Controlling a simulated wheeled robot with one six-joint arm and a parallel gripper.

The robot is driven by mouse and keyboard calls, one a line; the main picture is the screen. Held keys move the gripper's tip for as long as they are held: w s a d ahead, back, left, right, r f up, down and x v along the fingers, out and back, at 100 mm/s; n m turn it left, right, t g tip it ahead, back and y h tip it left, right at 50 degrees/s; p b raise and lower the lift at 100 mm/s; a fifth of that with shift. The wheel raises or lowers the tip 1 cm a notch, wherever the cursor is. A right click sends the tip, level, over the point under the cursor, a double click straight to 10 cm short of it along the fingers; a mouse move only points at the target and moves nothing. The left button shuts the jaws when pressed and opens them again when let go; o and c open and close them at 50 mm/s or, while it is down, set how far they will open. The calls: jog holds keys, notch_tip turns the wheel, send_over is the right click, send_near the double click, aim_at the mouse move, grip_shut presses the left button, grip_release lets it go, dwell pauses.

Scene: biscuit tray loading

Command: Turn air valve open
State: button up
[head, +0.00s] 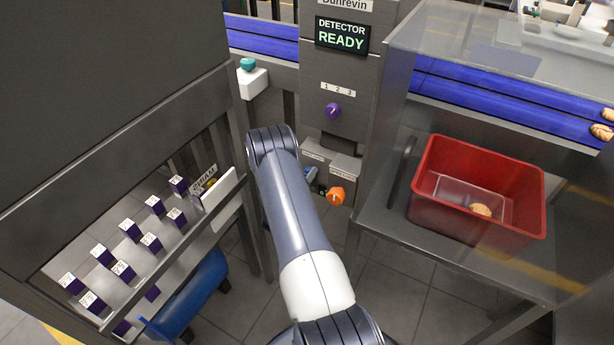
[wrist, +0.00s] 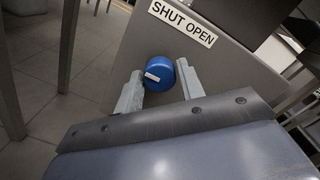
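The air valve is a blue round knob (wrist: 160,70) on a grey panel, under a plate (wrist: 182,23) reading SHUT OPEN. A white mark on its face sits on the left side, the SHUT side. My gripper (wrist: 160,84) is open, with one finger on each side of the knob in the wrist view. A slim gap seems to show beside the fingers; I cannot tell whether either touches.
An orange knob (head: 336,196) is just right of the blue part, and a purple knob (head: 333,111) is above. A screen (head: 342,37) reads DETECTOR READY. A red crate (head: 482,228) stands on the right table. A rack with purple blocks (head: 130,231) is at left.

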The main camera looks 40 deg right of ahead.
jog(key=c, duration=0.6)
jog(key=shift+o, duration=0.2)
jog(key=shift+f+m+b, duration=0.1)
jog(key=shift+m+b, duration=0.2)
jog(key=shift+b, duration=0.2)
jog(key=shift+m+h+b, duration=0.3)
jog(key=shift+m+b, duration=8.6)
jog(key=shift+b, duration=2.05)
jog(key=shift+g, duration=0.4)
jog(key=o, duration=1)
